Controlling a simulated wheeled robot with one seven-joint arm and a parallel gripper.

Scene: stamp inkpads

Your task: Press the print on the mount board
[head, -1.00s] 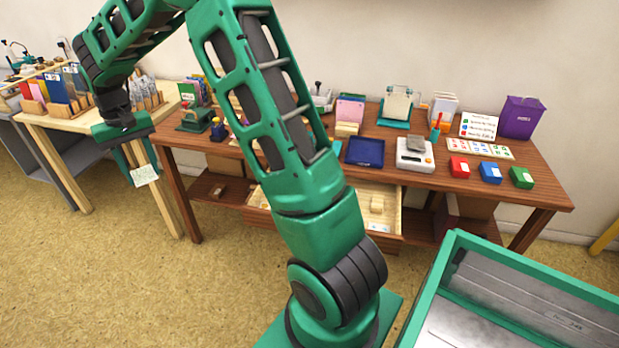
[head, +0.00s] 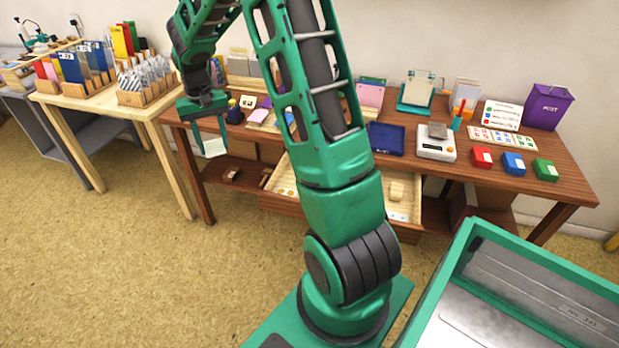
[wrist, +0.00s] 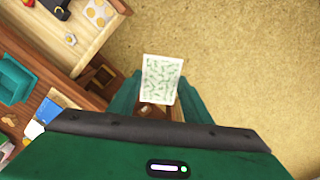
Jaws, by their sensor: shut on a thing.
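My gripper (head: 209,141) is shut on the print (head: 214,149), a small pale sheet that hangs below the fingers. In the head view it is in front of the left end of the brown desk. In the wrist view the print (wrist: 161,80) shows a white border and a green speckled pattern, between my two green fingers (wrist: 160,98). I cannot tell which item is the mount board; several pale cards (head: 258,115) lie on the desk behind my gripper, and my arm hides part of the desk.
The brown desk (head: 480,182) has an open drawer (head: 405,208) jutting out. A blue tray (head: 386,138), a scale (head: 436,148) and red, blue and green pads (head: 513,164) stand on it. A light wooden table (head: 100,112) with racks is left. A green-rimmed bin (head: 540,250) is front right.

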